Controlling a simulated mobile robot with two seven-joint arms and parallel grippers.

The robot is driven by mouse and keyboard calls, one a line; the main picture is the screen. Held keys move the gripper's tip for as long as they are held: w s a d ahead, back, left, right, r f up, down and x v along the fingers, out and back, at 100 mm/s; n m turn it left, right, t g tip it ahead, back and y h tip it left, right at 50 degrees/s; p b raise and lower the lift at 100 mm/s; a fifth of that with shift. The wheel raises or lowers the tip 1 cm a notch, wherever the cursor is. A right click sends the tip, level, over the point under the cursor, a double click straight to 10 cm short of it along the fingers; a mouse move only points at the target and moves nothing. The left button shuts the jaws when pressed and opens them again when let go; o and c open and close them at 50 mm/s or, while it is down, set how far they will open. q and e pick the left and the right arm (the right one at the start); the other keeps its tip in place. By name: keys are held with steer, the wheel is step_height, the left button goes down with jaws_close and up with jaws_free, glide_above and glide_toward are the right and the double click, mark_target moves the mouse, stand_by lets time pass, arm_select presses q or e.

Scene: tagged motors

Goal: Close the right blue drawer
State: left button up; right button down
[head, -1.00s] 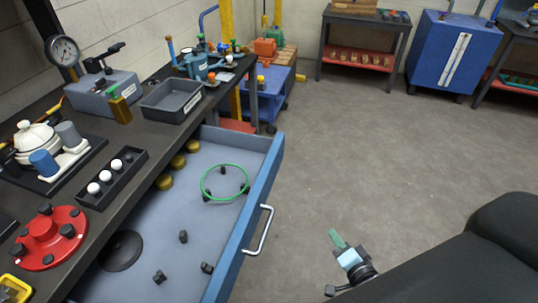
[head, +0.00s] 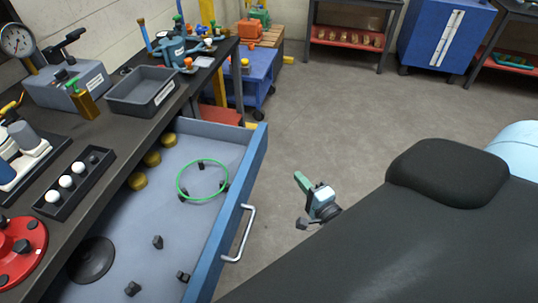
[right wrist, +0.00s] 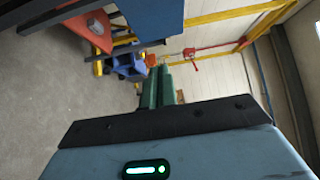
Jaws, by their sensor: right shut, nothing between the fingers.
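The blue drawer (head: 228,215) is pulled open from under the dark workbench, with a silver bar handle (head: 243,234) on its front. Inside it lie a green ring (head: 181,193), yellow round pieces (head: 137,181), a dark disc (head: 91,261) and several small black pieces. My right gripper (head: 301,181) is shut and empty, to the right of the drawer front and apart from the handle. In the right wrist view its green fingers (right wrist: 158,84) are together; a blue panel (right wrist: 154,18) above them may be the drawer. My left gripper is not in view.
The workbench carries a grey bin (head: 143,91), a gauge (head: 17,41), a red round fixture (head: 20,246) and a black tray (head: 74,184). A blue cart (head: 251,76) stands beyond the drawer.

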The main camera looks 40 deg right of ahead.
glide_toward(264, 147)
steer(key=w+d, duration=0.3)
steer(key=shift+w+a+r, duration=0.1)
steer(key=shift+w+a, duration=0.55)
steer(key=shift+a, duration=0.05)
steer(key=shift+w+a+r, duration=0.15)
steer(key=shift+w+a, duration=0.5)
steer(key=shift+w, duration=0.1)
